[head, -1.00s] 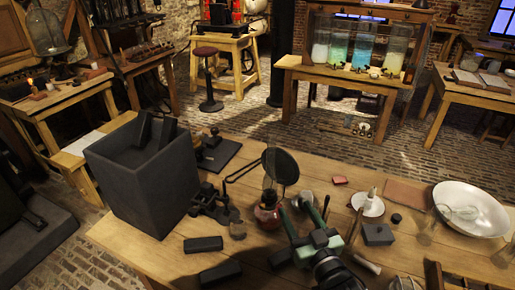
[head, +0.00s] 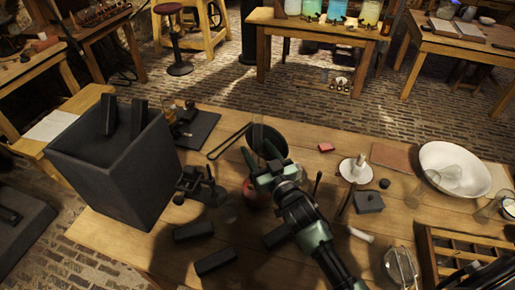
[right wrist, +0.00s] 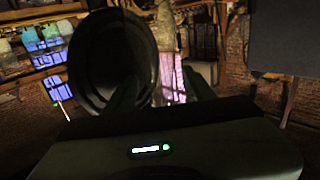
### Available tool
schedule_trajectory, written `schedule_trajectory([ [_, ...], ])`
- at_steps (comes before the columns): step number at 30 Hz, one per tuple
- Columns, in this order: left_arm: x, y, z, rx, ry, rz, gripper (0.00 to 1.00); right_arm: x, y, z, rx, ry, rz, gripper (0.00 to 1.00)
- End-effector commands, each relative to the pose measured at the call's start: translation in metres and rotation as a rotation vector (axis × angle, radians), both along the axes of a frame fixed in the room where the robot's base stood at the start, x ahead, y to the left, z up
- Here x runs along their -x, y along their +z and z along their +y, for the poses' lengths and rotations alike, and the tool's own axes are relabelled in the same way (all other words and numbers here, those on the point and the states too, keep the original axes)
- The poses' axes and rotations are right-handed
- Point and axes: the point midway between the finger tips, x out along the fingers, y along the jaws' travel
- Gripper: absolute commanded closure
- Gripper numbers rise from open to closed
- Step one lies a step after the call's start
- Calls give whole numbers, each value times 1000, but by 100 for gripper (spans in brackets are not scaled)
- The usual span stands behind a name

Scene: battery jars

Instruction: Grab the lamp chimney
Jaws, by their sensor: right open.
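The oil lamp's red base (head: 250,192) stands on the wooden table, mostly hidden behind my right gripper. A clear glass tube, seemingly the lamp chimney (head: 257,137), shows faintly just past the fingertips, in front of a dark round pan with a handle (head: 273,138). My right gripper (head: 258,155) is open, its fingers pointing to the tube. In the right wrist view, a pale see-through shape (right wrist: 172,78) lies between the open fingers (right wrist: 165,92), beside the dark round pan (right wrist: 108,60). I cannot tell if the fingers touch the glass. My left gripper is out of view.
A large dark box (head: 112,165) stands at the left. Black blocks (head: 215,262) lie in front, and a black metal tool (head: 200,187) is left of the lamp. A white bowl (head: 470,160), a candle holder (head: 355,172) and a wooden tray (head: 430,250) are at the right.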

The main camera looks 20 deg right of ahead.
Motion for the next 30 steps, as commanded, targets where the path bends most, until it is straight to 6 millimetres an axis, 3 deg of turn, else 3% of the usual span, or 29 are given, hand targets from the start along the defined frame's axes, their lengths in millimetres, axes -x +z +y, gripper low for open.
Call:
schedule_trajectory([
  [3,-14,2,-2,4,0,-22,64,-3,0,1,0,0,0,46],
  [8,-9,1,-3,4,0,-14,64,-3,-1,1,-1,1,0,49],
  [12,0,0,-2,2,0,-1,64,-3,-1,1,-1,1,0,88],
  [14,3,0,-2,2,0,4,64,-2,-1,1,0,0,0,100],
  [23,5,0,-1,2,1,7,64,-2,1,0,0,1,-1,100],
  [30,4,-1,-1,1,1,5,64,-3,21,0,0,2,-5,100],
])
